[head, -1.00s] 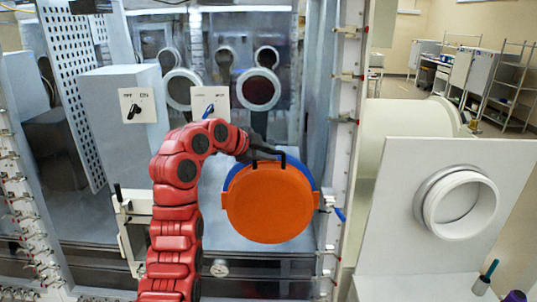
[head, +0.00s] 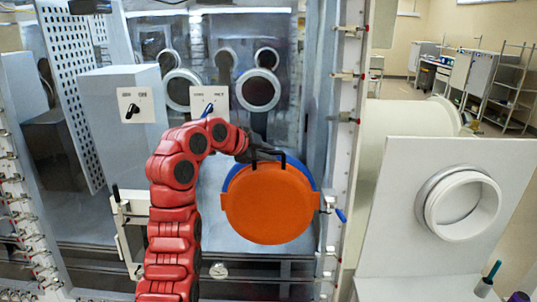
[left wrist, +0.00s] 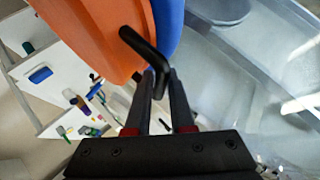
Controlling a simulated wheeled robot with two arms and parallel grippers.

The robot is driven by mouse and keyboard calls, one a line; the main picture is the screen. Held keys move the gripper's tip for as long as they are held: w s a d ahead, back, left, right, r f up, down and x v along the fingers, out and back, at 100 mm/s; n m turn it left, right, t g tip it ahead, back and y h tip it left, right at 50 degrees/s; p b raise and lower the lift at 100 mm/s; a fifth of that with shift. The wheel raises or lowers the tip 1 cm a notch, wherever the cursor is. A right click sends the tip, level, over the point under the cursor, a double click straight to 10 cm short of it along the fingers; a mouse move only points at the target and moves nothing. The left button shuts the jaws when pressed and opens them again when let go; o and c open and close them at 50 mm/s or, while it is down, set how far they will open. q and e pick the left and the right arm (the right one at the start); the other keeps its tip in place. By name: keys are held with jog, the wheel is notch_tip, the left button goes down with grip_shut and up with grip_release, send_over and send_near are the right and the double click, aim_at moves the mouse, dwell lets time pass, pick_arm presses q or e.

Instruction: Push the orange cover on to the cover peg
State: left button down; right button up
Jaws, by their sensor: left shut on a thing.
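The orange cover (head: 268,205) is a round disc with side tabs and a black bar handle (head: 283,157) at its top. My left gripper (head: 262,152) is shut on this handle, and the cover hangs below and in front of it. A blue round part (head: 231,174) shows behind the cover's upper rim. In the left wrist view the fingers (left wrist: 159,88) close on the black handle (left wrist: 143,48), with the orange cover (left wrist: 95,30) and the blue part (left wrist: 168,25) close together. I cannot tell whether those two touch. I cannot make out the cover peg. My right gripper is out of view.
The glovebox window with round ports (head: 258,90) stands behind the cover. Two switch plates (head: 136,104) are left of it. A lever with a blue grip (head: 340,214) sits close to the cover's right edge. A white panel with a round flange (head: 458,203) stands at the right.

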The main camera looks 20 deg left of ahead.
pick_arm(q)
jog(key=shift+s+d+r+b, duration=0.2)
jog(key=shift+s, duration=0.35)
jog(key=shift+s+d+r+b, duration=0.15)
jog(key=shift+s+r, duration=0.05)
jog(key=shift+s, duration=0.5)
jog(key=shift+s+d+r, duration=0.1)
jog(key=shift+s+d, duration=0.15)
jog(key=shift+s, duration=0.35)
jog(key=shift+s+r+p, duration=0.1)
jog(key=shift+s+p, duration=0.05)
jog(key=shift+p, duration=0.3)
jog(key=shift+s+d+r+p, duration=0.1)
jog(key=shift+s+d+p, duration=0.2)
jog(key=shift+s+p, duration=0.8)
jog(key=shift+w+p, duration=0.3)
jog(key=shift+p, duration=0.2)
